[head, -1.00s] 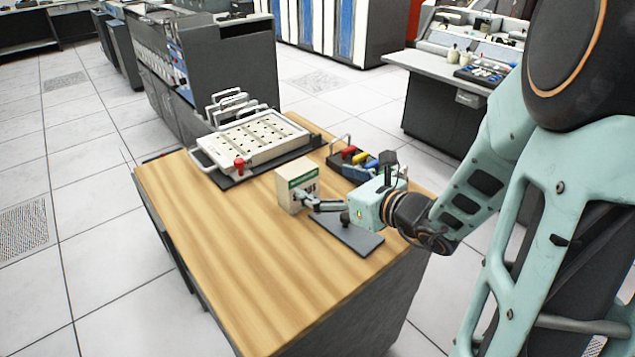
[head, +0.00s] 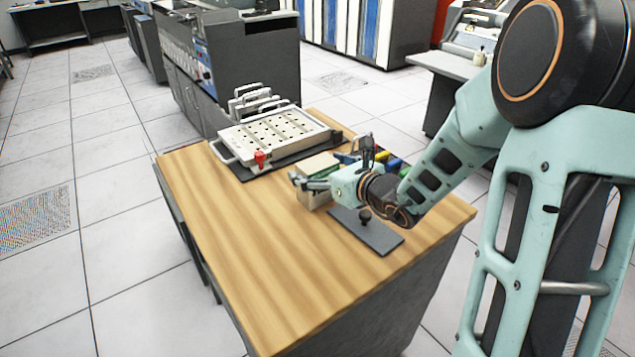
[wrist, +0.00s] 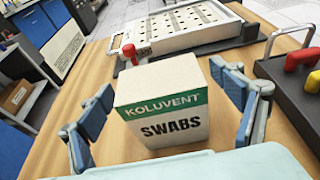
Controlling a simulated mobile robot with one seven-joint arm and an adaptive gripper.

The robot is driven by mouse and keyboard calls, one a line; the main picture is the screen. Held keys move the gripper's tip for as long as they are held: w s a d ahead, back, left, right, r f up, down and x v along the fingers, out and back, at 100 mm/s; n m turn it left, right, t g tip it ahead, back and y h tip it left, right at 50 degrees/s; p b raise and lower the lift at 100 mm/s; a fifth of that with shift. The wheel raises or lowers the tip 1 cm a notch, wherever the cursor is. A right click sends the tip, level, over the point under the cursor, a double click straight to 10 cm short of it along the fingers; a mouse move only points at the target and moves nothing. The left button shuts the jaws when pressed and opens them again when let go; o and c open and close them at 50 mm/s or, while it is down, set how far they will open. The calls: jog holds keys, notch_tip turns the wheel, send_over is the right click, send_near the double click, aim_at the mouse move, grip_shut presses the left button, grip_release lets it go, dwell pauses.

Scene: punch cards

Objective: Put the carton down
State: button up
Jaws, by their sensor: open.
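The carton is a white box with a green band, lettered KOLUVENT SWABS. It stands upright on the wooden tabletop in the head view (head: 318,164), partly hidden behind my gripper (head: 310,183). In the wrist view the carton (wrist: 165,110) sits between the blue pads of my open gripper (wrist: 170,118). A gap shows between the carton and each pad, so it is not gripped.
A perforated tray (head: 275,134) with a red knob stands behind the carton. A rack with coloured handles (wrist: 298,62) is to its right. A dark flat plate with a knob (head: 375,236) lies in front. The tabletop's left and front (head: 240,250) are clear.

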jog(key=c, duration=1.5)
jog(key=shift+o, duration=0.2)
jog(key=shift+r, duration=0.2)
